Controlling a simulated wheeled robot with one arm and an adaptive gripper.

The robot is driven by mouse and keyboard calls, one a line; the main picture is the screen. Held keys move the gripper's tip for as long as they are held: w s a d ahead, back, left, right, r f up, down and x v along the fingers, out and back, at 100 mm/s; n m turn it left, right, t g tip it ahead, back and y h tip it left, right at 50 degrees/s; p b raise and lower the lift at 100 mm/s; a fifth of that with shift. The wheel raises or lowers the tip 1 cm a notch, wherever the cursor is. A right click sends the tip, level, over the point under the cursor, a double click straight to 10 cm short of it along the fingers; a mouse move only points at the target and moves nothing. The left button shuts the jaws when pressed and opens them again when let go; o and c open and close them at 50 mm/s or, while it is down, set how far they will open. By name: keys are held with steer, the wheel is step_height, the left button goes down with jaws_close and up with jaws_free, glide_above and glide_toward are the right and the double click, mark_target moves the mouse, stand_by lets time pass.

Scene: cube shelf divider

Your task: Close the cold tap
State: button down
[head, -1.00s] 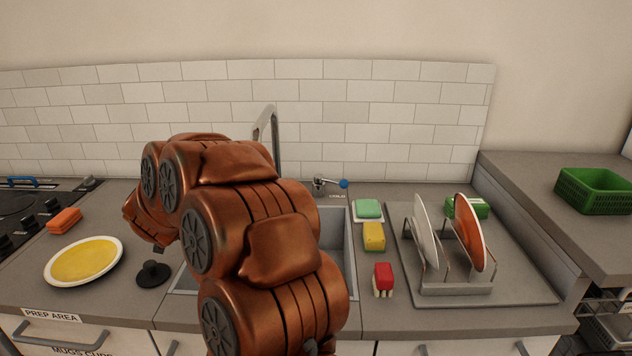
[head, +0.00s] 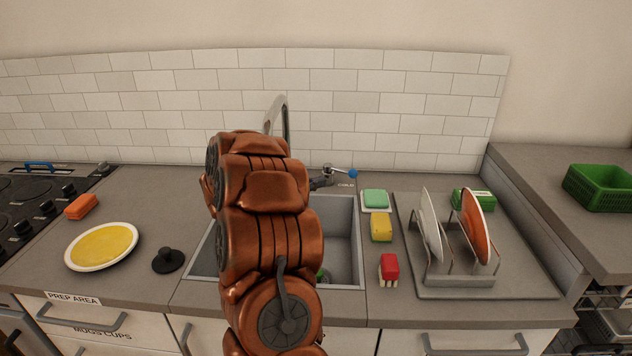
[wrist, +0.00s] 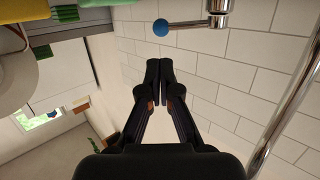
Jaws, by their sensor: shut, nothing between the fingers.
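The cold tap is a metal lever with a blue ball (head: 353,173) on its right end, above the COLD label behind the sink. In the wrist view the blue ball (wrist: 160,27) and the lever (wrist: 188,23) show at the top, joined to a metal stem. My gripper (wrist: 158,64) is shut and empty, its fingertips just below the lever in the wrist view and apart from it. In the head view the dark gripper tip (head: 322,182) shows beside the tap, close to its left end. My arm hides part of the sink and the spout's base.
The sink (head: 340,240) lies in front of the tap. A green sponge (head: 375,199), a yellow sponge (head: 381,227), a red brush (head: 389,268) and a dish rack (head: 460,281) stand at right. The spout (head: 277,115) rises behind my arm. A yellow plate (head: 102,245) lies left.

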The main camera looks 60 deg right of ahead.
mark_target(349, 174)
steer(key=p+x, duration=0.2)
steer(key=x, duration=0.9)
steer(key=shift+d+f, duration=0.1)
